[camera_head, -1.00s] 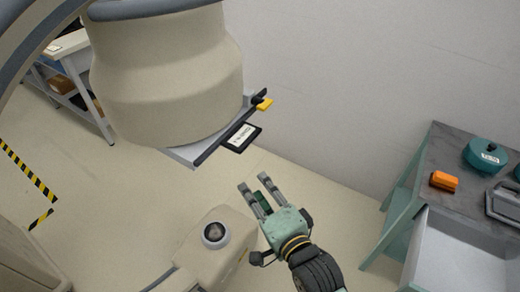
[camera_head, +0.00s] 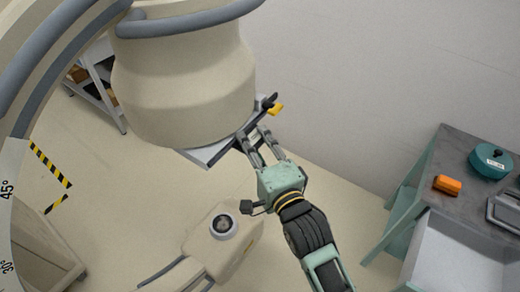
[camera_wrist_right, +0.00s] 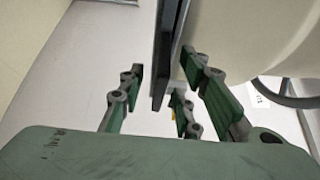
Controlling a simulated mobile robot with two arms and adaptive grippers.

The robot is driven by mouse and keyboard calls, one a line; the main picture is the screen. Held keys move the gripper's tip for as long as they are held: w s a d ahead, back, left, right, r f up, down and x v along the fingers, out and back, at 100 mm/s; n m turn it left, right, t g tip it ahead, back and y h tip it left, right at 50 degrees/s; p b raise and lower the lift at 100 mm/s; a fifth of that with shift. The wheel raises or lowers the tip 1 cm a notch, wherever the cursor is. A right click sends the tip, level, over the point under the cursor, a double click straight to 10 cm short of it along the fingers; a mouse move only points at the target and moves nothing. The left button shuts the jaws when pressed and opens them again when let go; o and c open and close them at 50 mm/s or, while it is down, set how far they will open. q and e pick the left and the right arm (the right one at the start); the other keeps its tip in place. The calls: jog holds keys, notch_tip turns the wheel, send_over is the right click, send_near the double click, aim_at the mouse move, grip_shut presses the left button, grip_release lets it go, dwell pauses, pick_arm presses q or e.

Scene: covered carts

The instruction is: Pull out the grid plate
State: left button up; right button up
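The grid plate (camera_head: 208,154) is a flat, light plate with a dark edge. It sits in the underside of the large beige cylindrical head. My right gripper (camera_head: 254,137) is at the plate's front edge and covers the black labelled tab there. In the right wrist view the plate's dark edge (camera_wrist_right: 162,62) runs between the spread fingers of my right gripper (camera_wrist_right: 164,72). A gap shows on each side, so the fingers look open around it and not closed on it. My left gripper is not in view.
A yellow-and-black knob (camera_head: 274,107) sticks out beside the plate. A beige unit with a round lens (camera_head: 223,226) is below. A grey-topped cart (camera_head: 452,160) at the right holds an orange block (camera_head: 447,185) and a teal round container (camera_head: 490,162). A wall stands behind.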

jog(key=shift+w, duration=0.1)
grip_shut()
dwell(0.4)
dwell(0.3)
